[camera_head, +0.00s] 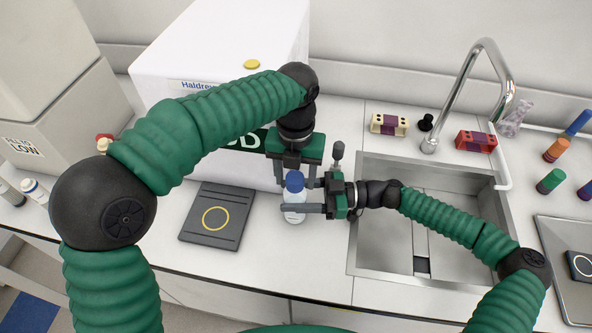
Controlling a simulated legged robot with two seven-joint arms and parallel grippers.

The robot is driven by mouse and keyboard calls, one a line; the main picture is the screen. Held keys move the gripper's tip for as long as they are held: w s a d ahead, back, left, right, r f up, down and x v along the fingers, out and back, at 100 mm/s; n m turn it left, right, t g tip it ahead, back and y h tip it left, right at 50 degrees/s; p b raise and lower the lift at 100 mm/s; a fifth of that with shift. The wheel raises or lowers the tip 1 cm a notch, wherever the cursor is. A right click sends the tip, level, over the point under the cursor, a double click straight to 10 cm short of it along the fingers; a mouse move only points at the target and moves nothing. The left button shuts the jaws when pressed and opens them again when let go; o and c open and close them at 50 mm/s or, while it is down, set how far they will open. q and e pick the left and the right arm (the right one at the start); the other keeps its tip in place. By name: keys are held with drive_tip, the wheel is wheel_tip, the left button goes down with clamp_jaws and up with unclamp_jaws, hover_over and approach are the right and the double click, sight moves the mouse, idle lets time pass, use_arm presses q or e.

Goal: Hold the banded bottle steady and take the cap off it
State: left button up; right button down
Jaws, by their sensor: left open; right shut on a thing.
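A small clear bottle (293,214) with a blue cap (294,181) stands upright on the white counter, left of the sink. My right gripper (305,199) reaches in from the right and is shut on the bottle's body, with a dark finger across its front. My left gripper (294,174) points down from above, its fingers open on either side of the blue cap. Whether the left fingers touch the cap cannot be told. The gripper fingers hide part of the bottle, and no band can be made out clearly.
A dark square plate with a yellow ring (209,241) lies left of the bottle. A large white machine (190,65) stands behind. The steel sink (385,245) and faucet (484,48) are at the right. Two small racks (389,124) (476,141) sit behind the sink.

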use_arm(q)
clamp_jaws()
drive_tip(key=shift+o, duration=0.5)
unclamp_jaws()
wheel_tip(320, 180, up, 5)
drive_tip(key=shift+f, duration=0.2)
use_arm(e)
drive_tip(key=c, duration=0.6)
unclamp_jaws()
drive_tip(key=shift+o, duration=0.2)
